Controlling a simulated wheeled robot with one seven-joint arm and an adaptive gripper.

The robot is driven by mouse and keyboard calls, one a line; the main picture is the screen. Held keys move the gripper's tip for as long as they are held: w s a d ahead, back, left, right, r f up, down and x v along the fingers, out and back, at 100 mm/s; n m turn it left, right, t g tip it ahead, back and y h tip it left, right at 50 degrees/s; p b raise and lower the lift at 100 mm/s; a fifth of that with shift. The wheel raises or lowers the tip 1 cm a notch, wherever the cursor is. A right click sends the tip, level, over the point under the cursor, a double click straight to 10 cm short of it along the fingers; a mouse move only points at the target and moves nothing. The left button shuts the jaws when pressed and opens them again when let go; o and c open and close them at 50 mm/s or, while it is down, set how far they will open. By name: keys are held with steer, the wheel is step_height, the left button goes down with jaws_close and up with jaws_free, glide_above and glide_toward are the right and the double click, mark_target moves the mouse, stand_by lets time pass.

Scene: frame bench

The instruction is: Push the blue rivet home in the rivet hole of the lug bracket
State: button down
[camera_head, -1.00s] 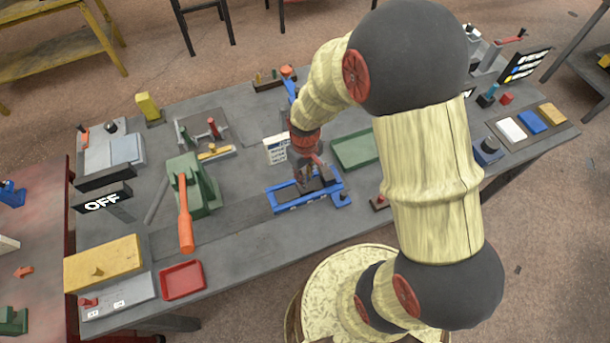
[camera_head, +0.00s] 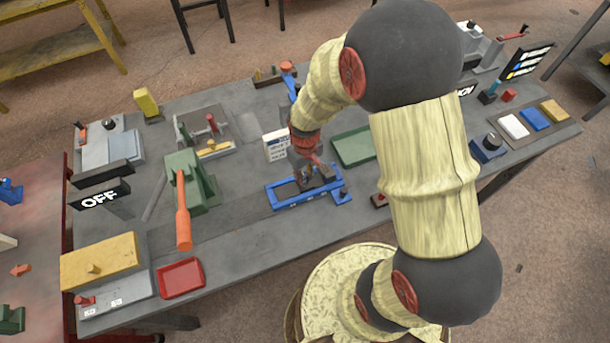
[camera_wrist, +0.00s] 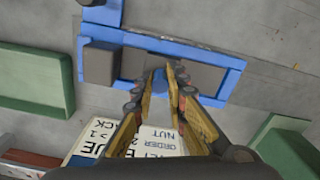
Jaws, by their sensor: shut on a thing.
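My gripper (camera_wrist: 166,84) is shut, its fingertips pinching a small blue piece (camera_wrist: 173,72) that looks like the blue rivet; only a little of it shows between the fingers. The fingertips are over the blue frame (camera_wrist: 213,54), at grey parts lying inside it. One grey block (camera_wrist: 100,63) stands at the frame's left in the wrist view; a flatter grey part (camera_wrist: 205,75), perhaps the lug bracket, lies by the fingertips. In the head view my gripper (camera_head: 306,174) is over the same frame (camera_head: 295,204). The rivet hole is hidden, and I cannot tell how deep the rivet sits.
A green tray (camera_head: 354,149) is to the right. A green press with an orange handle (camera_head: 183,216) is to the left. Bare bench lies in front.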

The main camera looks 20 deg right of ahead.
mark_target(309, 192)
steer(key=shift+f, duration=0.15)
steer(key=c, duration=2.3)
jaws_free()
steer(key=o, duration=0.6)
step_height(309, 192, up, 12)
steer(key=s+r+m+t+b, duration=0.1)
steer(key=s+r+t+b, duration=0.1)
steer(key=s+r, duration=0.2)
steer(key=s+r+m+t+b, duration=0.1)
steer(key=s+r+b, duration=0.2)
steer(key=s+r, duration=0.1)
steer(key=s+r+m+t+b, duration=0.1)
steer(key=s+r+t+b, duration=0.1)
steer(key=s, duration=0.4)
step_height(309, 192, up, 3)
steer(key=shift+f+t+b, duration=0.1)
steer(key=shift+t+b, duration=0.2)
steer(key=shift+b, duration=0.35)
